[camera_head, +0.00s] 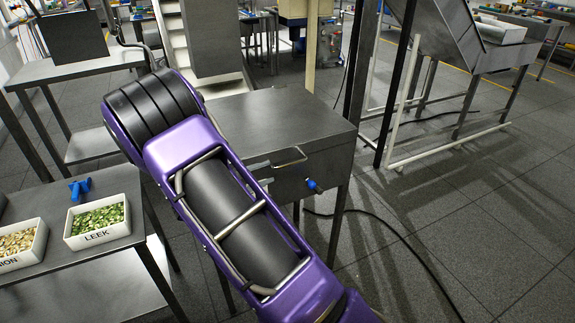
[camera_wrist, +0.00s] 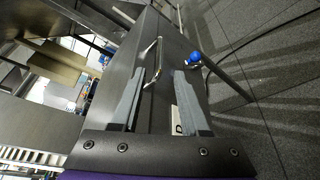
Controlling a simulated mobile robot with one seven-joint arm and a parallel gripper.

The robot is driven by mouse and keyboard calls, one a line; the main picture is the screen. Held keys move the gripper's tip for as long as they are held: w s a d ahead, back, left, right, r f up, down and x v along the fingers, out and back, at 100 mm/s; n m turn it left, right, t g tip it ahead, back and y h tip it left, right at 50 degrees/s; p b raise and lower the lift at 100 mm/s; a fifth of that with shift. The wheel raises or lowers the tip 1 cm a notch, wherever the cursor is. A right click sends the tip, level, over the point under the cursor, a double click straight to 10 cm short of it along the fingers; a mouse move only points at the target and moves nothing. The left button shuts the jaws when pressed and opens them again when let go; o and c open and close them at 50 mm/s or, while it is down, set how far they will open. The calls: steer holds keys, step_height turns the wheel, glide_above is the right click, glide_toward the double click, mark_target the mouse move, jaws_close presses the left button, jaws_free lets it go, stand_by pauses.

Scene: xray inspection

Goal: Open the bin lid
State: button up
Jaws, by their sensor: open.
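The bin is a grey metal box on legs, and its flat lid (camera_head: 285,112) lies shut on top. A bent metal bar handle (camera_head: 292,156) sticks out along the lid's front edge. In the wrist view the handle (camera_wrist: 154,58) stands ahead of my gripper (camera_wrist: 160,72), roughly between the fingertips. The two fingers are apart with nothing held. I cannot tell whether either fingertip touches the handle. In the head view my arm hides most of my gripper and the bin's left side. A blue-handled knob (camera_head: 314,186) sits on the bin's front face, below and right of the handle.
A metal table (camera_head: 85,245) at left bears a white tub of leek (camera_head: 98,232), another tub and a blue object (camera_head: 79,189). A steel frame and sloped chute (camera_head: 440,35) stand behind right. Open floor (camera_head: 485,225) lies to the right, with a black cable.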

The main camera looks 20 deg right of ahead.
mark_target(284, 166)
steer(key=x, duration=1)
steer(key=shift+c, duration=0.2)
jaws_close()
stand_by(1.0)
